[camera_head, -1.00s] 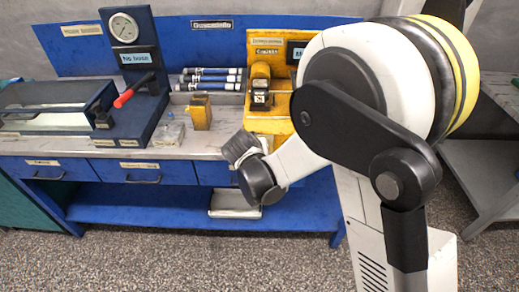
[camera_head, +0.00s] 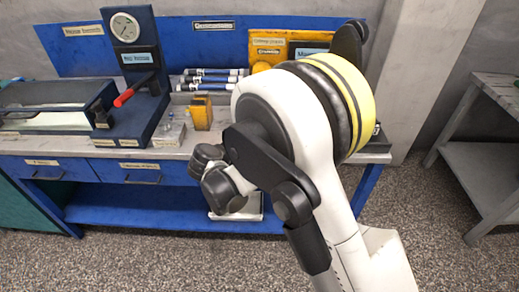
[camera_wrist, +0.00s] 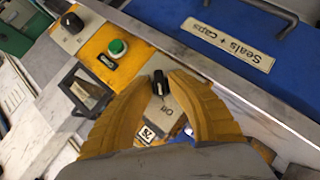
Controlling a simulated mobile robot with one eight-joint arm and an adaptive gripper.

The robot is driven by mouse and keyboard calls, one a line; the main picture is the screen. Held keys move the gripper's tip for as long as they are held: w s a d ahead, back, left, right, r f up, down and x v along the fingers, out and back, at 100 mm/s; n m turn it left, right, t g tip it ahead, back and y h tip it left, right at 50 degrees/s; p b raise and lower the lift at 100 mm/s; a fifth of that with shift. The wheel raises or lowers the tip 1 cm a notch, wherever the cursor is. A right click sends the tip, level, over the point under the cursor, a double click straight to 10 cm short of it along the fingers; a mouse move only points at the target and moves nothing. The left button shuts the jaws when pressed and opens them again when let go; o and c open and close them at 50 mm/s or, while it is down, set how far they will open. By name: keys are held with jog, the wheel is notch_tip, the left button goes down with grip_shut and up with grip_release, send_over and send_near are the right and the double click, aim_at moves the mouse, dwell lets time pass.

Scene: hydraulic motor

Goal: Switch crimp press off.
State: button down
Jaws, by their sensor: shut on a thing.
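The crimp press is the yellow machine (camera_head: 262,43) at the back right of the bench in the head view, largely hidden behind my arm. In the wrist view, my gripper (camera_wrist: 160,82) has its two yellow fingers closed around a small black rotary knob (camera_wrist: 161,83) on a light grey plate. The word "Off" is printed on that plate near the knob. A green round button (camera_wrist: 117,47) sits on the yellow panel beside it. In the head view my fingers are hidden by the arm.
Another black knob (camera_wrist: 71,22) is on the panel's far end. In the head view, a press with a gauge and red lever (camera_head: 134,90) stands left; a small yellow block (camera_head: 201,113) stands mid-bench.

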jog(key=shift+d, duration=0.1)
dwell(0.3)
jog(key=c, duration=1.5)
grip_release()
jog(key=shift+w, duration=0.1)
jog(key=v, duration=1.2)
